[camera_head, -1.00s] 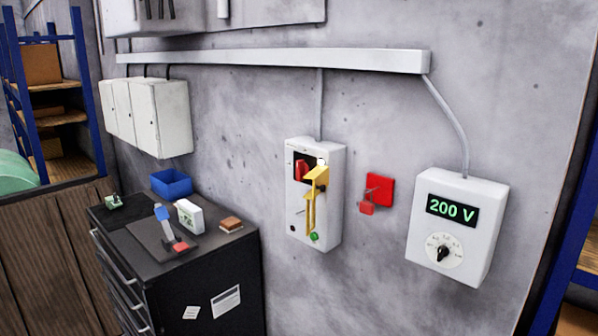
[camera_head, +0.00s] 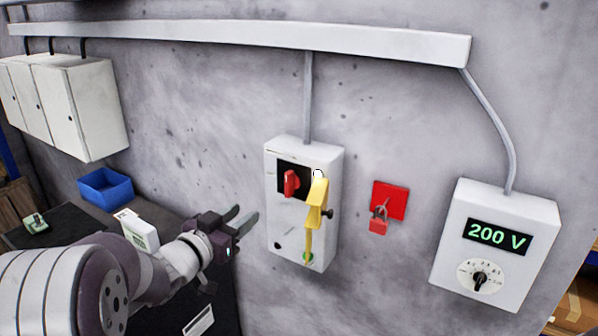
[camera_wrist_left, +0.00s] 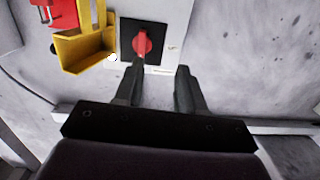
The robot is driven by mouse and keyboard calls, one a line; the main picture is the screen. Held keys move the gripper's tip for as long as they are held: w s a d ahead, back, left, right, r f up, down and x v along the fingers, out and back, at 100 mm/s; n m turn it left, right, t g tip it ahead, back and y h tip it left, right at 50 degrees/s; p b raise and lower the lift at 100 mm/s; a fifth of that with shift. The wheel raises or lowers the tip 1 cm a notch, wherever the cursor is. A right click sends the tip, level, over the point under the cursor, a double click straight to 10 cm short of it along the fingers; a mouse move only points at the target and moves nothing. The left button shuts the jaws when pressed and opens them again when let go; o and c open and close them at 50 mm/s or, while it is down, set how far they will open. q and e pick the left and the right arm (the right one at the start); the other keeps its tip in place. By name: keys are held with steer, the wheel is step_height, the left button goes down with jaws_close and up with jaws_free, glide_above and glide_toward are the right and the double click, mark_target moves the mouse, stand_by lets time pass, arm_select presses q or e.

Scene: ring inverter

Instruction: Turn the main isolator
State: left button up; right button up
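The main isolator is a red rotary handle (camera_head: 292,183) on a black square plate, on the front of a white wall box (camera_head: 274,222). Its handle stands roughly upright. A yellow bracket (camera_head: 317,195) with a long strip hangs to the right of the handle. My left gripper (camera_head: 248,211) is open and empty, left of the box and apart from it. In the left wrist view the red handle (camera_wrist_left: 142,42) lies beyond the open fingers (camera_wrist_left: 160,68), nearer the left fingertip. My right gripper is not in view.
A red padlock (camera_head: 379,221) hangs at a red wall plate (camera_head: 391,199) right of the box. Further right is a meter box (camera_head: 540,225) reading 200 V with a dial. A blue bin (camera_head: 105,188) and a white device (camera_head: 139,232) stand on the dark cabinet at left.

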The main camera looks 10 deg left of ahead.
mark_target(286, 184)
arm_select(q)
steer(key=d+r+p, duration=0.1)
steer(key=d+r, duration=0.2)
steer(key=d, duration=0.1)
steer(key=shift+h, duration=0.4)
steer(key=p+x, duration=0.1)
steer(key=x, duration=0.5)
steer(key=a+p+x, duration=0.1)
steer(key=x, duration=0.2)
steer(key=shift+w+f+p, duration=0.3)
steer(key=shift+w+f, duration=0.05)
steer(key=shift+w, duration=0.05)
steer(key=shift+w+d, duration=0.15)
steer(key=shift+d, duration=0.15)
steer(key=shift+w+a+f, duration=0.1)
steer(key=shift+w+a, duration=0.1)
steer(key=shift+w, duration=0.05)
steer(key=shift+c, duration=0.6)
jaws_close()
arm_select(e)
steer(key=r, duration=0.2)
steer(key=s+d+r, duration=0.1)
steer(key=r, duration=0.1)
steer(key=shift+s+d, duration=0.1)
